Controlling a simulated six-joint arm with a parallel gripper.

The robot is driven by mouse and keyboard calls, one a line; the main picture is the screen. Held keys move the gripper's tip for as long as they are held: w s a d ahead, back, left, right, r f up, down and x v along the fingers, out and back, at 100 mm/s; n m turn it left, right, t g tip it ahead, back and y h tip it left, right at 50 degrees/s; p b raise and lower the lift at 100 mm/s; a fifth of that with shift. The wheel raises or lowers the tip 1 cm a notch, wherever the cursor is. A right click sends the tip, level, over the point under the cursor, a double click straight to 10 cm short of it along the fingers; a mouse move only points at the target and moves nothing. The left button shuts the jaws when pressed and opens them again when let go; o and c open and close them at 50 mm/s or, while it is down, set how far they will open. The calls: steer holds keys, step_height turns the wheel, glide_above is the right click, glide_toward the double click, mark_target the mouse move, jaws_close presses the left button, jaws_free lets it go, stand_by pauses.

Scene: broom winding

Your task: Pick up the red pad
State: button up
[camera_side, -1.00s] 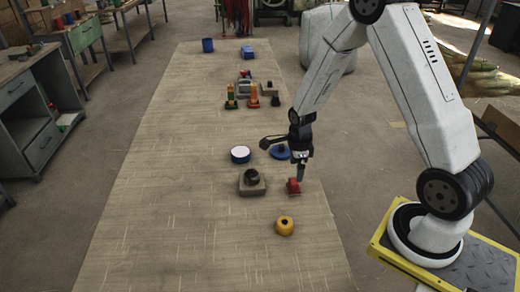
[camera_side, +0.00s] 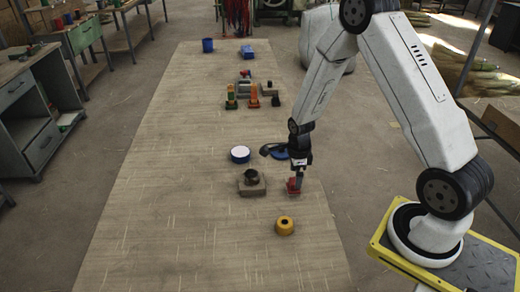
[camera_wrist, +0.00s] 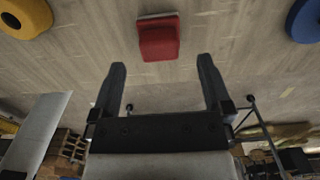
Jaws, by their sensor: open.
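The red pad (camera_side: 293,186) lies on the long wooden table near its right edge, between the yellow ring and the blue disc. In the wrist view the red pad (camera_wrist: 159,39) shows as a small block with a pale edge, just beyond the fingertips and roughly centred between them. My gripper (camera_side: 297,180) is right at the pad in the side view and partly covers it. In the wrist view my gripper (camera_wrist: 162,72) has its two black fingers spread apart with nothing between them.
A yellow ring (camera_side: 285,226) sits in front of the pad. A brown block with a dark ring (camera_side: 251,183) stands to its left. A blue disc (camera_side: 281,152) and a white-topped blue tin (camera_side: 240,154) lie behind. The table's front left is bare.

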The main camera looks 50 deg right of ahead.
mark_target(294, 181)
steer(key=shift+w+a+f, duration=0.1)
steer(key=shift+a+f, duration=0.05)
steer(key=shift+f, duration=2.4)
steer(key=c, duration=1.3)
